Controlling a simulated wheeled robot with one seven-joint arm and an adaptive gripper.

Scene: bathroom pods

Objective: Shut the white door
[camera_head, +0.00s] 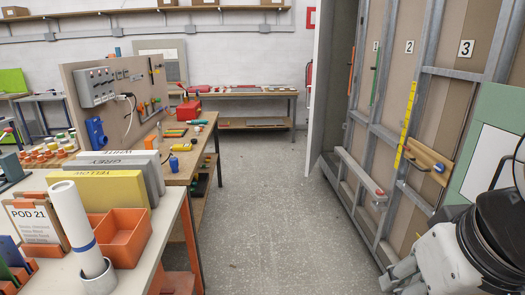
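A tall pale grey-white panel (325,85) stands upright at the far end of the metal-framed wall, right of the aisle. It looks like the edge and face of a door standing out from the frame, but I cannot tell for sure that it is the white door. No handle shows on it. My arm, white and black, fills the lower right corner. Grey parts at its lower left look like my gripper (402,275), well short of the panel and touching nothing I can make out. Its fingers are not clear enough to tell open from shut.
The stud wall (400,120) with numbered panels and a wooden block (428,160) runs close along the right. A workbench (180,150) and a front table with orange bins (122,240) line the left. The concrete aisle (260,200) between is clear, up to a back bench (250,93).

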